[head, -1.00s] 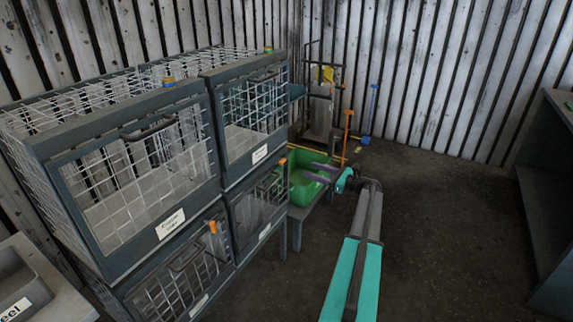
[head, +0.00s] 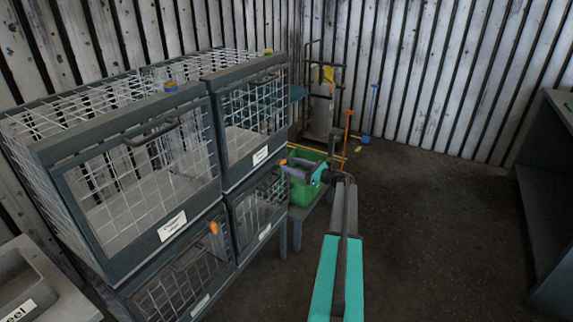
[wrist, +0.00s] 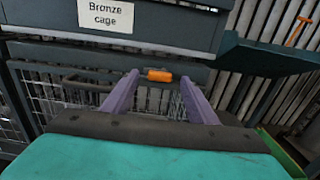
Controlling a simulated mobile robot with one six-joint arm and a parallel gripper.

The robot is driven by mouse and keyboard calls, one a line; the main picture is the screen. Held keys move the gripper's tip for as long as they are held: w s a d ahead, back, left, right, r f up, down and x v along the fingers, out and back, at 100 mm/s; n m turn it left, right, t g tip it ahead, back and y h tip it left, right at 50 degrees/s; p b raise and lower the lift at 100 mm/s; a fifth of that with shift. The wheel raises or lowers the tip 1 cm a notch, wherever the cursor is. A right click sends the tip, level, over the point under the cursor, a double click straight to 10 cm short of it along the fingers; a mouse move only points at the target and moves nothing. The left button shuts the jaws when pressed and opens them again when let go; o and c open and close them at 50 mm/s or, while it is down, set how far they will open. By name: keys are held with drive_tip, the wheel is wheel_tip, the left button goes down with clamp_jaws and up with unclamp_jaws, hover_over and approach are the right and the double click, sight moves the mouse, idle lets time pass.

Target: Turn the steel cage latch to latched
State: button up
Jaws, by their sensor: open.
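An orange latch handle (wrist: 159,75) lies level on the top of a lower cage front, under the cage labelled "Bronze cage" (wrist: 106,15). In the head view it is the small orange piece (head: 283,162) on the lower right cage (head: 258,203). That cage's own label is not readable, so I cannot confirm it is the steel cage. My gripper (wrist: 159,82) is open, with its two purple fingers on either side of the orange handle. Whether they touch it is unclear. In the head view my gripper (head: 291,168) is beside the lower right cage.
A green bin (head: 306,190) stands just behind my gripper. Another orange latch (head: 213,228) is on the lower left cage. A dark shelf (wrist: 265,55) juts out right of the cages in the wrist view. The floor (head: 430,230) to the right is clear.

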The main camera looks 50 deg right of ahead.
drive_tip(key=shift+x, duration=1.5)
drive_tip(key=shift+c, duration=0.4)
